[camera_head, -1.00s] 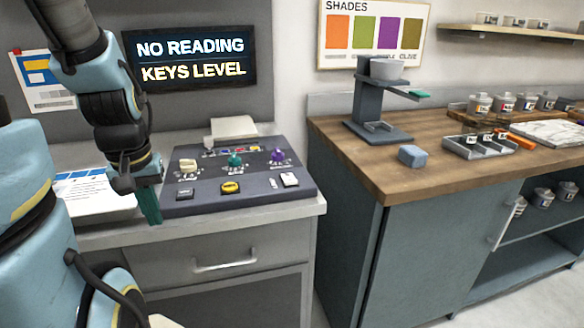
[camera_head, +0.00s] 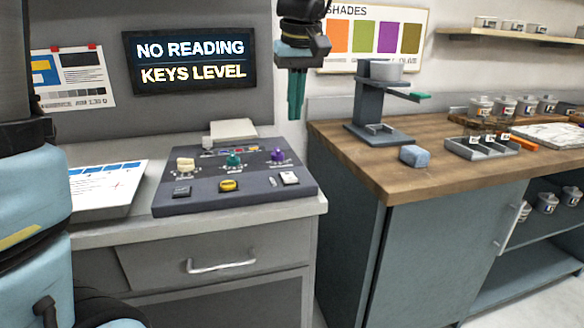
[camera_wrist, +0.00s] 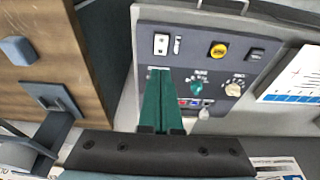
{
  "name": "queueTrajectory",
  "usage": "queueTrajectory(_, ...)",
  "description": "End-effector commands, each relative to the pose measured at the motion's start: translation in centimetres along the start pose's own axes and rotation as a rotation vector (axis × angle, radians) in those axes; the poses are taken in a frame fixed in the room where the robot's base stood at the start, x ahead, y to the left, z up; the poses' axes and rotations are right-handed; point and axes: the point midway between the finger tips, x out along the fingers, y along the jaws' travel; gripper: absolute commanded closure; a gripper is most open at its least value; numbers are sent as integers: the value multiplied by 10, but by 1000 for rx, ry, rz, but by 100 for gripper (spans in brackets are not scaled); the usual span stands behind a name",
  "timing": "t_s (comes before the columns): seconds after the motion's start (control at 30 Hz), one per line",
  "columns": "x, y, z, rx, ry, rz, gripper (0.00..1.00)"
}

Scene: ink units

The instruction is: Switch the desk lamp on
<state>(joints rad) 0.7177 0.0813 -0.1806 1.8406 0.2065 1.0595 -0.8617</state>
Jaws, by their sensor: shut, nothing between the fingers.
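No desk lamp can be made out in either view. A dark control console (camera_head: 205,205) lies on the grey desk. It carries a white rocker switch (camera_head: 289,178), a yellow button (camera_head: 229,185), a grey button (camera_head: 181,191) and cream, teal (camera_head: 233,159) and purple (camera_head: 278,154) knobs. In the wrist view the rocker switch (camera_wrist: 161,44) and yellow button (camera_wrist: 219,50) are beyond the fingertips; the purple knob is not visible there, probably behind the fingers. My gripper (camera_head: 296,114) has green fingers, shut and empty, raised above the console's right side. The fingers (camera_wrist: 160,72) also show in the wrist view.
A sign (camera_head: 190,59) reads "NO READING KEYS LEVEL". A white sloped sheet (camera_head: 108,187) lies left of the console. On the right, a wooden counter (camera_head: 400,180) holds a grey stand (camera_head: 366,105), a blue block (camera_head: 414,156) and a tray of jars (camera_head: 477,151). A gap separates desk and counter.

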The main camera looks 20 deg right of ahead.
Motion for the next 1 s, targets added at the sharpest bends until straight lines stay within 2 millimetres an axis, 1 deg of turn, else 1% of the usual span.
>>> queueTrajectory(0.17,6,-1,0,0,-2,-2,100)
queueTrajectory(0.27,19,-1,0,0,-4,-3,100)
queueTrajectory(0.37,36,-1,0,0,-5,-3,100)
queueTrajectory(0.6,87,-1,0,1,-5,-4,100)
queueTrajectory(0.7,105,-1,1,1,-5,-2,100)
queueTrajectory(0.83,122,-1,9,2,-4,-1,100)
queueTrajectory(1.0,135,-1,13,1,-2,-1,100)
